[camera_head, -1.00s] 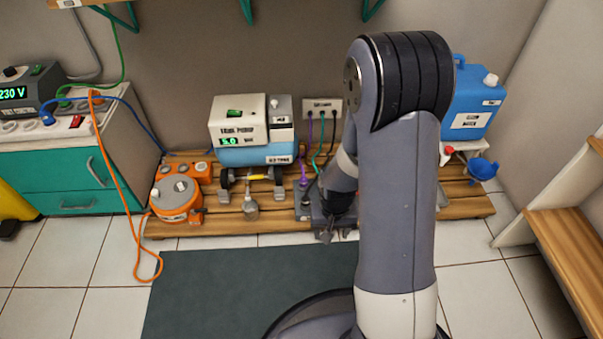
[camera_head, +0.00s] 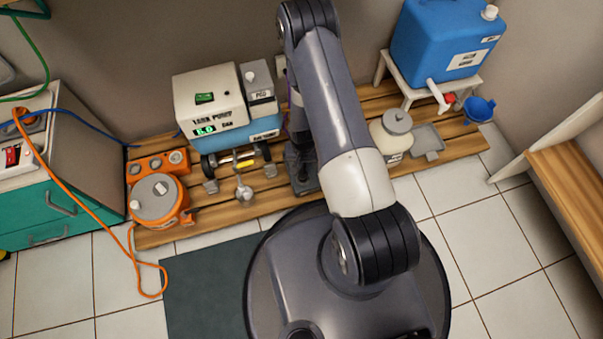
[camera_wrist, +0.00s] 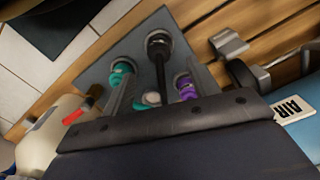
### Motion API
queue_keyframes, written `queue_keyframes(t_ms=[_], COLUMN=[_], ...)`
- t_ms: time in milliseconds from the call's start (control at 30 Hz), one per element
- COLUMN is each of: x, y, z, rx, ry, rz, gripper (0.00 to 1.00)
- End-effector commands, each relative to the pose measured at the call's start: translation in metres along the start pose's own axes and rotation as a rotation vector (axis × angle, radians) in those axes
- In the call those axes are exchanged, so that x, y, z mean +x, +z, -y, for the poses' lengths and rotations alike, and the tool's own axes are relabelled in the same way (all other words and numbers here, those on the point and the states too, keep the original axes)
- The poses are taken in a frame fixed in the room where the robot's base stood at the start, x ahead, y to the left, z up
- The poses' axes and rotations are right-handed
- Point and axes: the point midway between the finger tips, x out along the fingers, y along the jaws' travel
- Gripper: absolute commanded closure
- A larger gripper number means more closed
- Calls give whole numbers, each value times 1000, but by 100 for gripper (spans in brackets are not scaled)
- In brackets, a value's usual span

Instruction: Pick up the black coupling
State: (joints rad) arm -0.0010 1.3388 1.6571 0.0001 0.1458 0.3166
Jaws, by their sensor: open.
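The black coupling (camera_wrist: 158,45) stands on a grey plate (camera_wrist: 180,20) in the wrist view, its dark stem running toward my gripper. My gripper (camera_wrist: 157,66) is open, with one grey finger to each side of the black coupling's stem. They appear apart from it, though the exact gap is hard to judge. A teal coupling (camera_wrist: 120,72) is beside the left finger and a purple coupling (camera_wrist: 186,84) beside the right finger.
The plate sits on a wooden pallet (camera_head: 225,212). A pump unit (camera_head: 210,105) stands to its left, with an orange canister (camera_head: 158,199) further left. A cream jar (camera_head: 391,138) and a blue water tank (camera_head: 445,40) are to the right. A white wall stands at far right.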

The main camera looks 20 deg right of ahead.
Motion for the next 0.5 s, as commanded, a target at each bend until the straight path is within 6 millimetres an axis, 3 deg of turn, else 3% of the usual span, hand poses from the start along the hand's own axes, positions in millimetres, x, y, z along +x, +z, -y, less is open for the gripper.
queue_keyframes(t_ms=[33,333,500], x=[10,30,55], y=[0,1,1], z=[0,0,-1], rx=[0,-1,-1], ry=[1,0,0], rz=[2,1,0], gripper=[43,43,43])
